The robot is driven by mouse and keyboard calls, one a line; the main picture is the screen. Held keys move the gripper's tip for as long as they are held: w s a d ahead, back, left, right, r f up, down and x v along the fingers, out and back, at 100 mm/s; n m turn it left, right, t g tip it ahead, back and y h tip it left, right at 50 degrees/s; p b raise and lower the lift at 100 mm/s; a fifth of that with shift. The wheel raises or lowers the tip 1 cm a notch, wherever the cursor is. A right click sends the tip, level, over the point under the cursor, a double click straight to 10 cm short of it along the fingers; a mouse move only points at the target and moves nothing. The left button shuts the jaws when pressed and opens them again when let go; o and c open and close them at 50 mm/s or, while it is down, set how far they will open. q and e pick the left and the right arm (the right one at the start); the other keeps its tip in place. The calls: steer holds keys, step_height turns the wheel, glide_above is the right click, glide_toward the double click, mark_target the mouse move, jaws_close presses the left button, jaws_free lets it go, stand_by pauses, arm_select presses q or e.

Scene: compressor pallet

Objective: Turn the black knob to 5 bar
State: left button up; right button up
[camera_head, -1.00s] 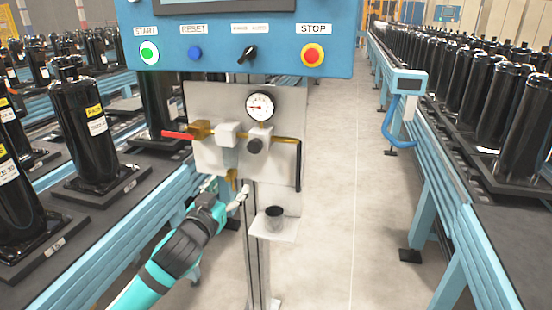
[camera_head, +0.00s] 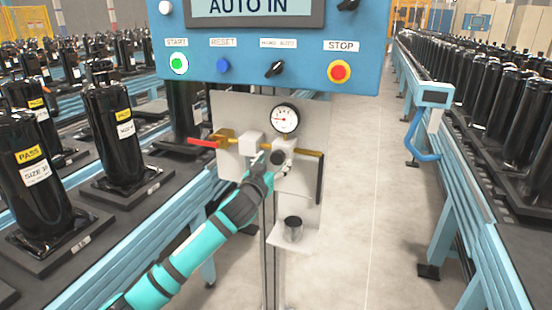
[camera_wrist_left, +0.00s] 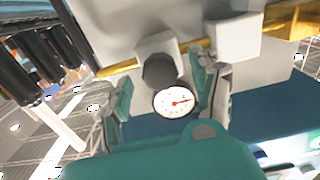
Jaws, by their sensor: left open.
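The black knob (camera_head: 277,158) is on the white regulator block of the grey panel, just below the round white pressure gauge (camera_head: 284,119). My left gripper (camera_head: 274,162) is up at the regulator and partly covers it. In the left wrist view the knob (camera_wrist_left: 160,70) shows between and just beyond the open fingers (camera_wrist_left: 164,88). I cannot tell whether either finger touches it. The gauge (camera_wrist_left: 175,102) also shows between the fingers, with a red needle; its numbers are too small to read. My right gripper is not in view.
A red-handled valve (camera_head: 205,142) is on the brass pipe left of the regulator. A blue control box (camera_head: 300,70) with buttons hangs above. A dark cup (camera_head: 293,228) stands on a small shelf below. Conveyors with black compressors run along both sides.

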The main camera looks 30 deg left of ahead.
arm_select(q)
steer(key=shift+x, duration=1)
steer(key=c, duration=0.9)
steer(key=shift+c, duration=1.4)
steer(key=shift+m, duration=0.3)
